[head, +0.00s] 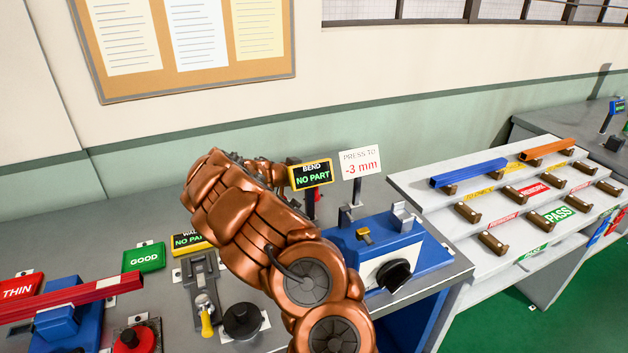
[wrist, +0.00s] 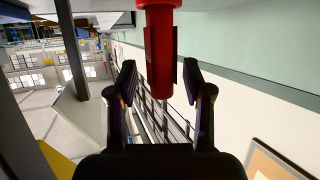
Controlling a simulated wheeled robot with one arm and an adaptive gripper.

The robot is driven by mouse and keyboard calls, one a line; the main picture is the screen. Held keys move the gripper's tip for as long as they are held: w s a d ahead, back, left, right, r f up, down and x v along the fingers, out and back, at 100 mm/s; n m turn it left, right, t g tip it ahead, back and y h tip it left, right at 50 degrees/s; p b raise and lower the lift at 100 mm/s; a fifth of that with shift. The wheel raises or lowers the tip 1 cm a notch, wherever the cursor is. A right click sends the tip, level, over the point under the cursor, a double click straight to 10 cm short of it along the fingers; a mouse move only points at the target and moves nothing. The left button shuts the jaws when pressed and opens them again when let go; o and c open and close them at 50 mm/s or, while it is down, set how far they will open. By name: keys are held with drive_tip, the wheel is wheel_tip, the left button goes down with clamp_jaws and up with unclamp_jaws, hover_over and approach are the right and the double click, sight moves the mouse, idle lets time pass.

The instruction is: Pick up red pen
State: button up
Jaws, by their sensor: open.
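A red cylindrical thing, which looks like the red pen (wrist: 159,50), hangs into the wrist view from the top edge. Its lower end lies between the two fingertips in the picture, with a gap on each side. My gripper (wrist: 158,82) is open, with dark fingers left and right of it and nothing clasped. In the head view my copper arm hides most of the gripper. A small red piece (head: 310,206) shows below the yellow-framed BEND display (head: 310,175); I cannot tell if it is the pen.
The PRESS TO -3 mm sign (head: 360,162) and a blue bending fixture (head: 380,245) stand right of my arm. A white rack (head: 410,185) holds a blue bar (head: 469,172) and an orange bar (head: 547,149). Left are a GOOD block (head: 144,257) and a red bar (head: 75,297).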

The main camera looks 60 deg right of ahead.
clamp_jaws()
idle(0.3)
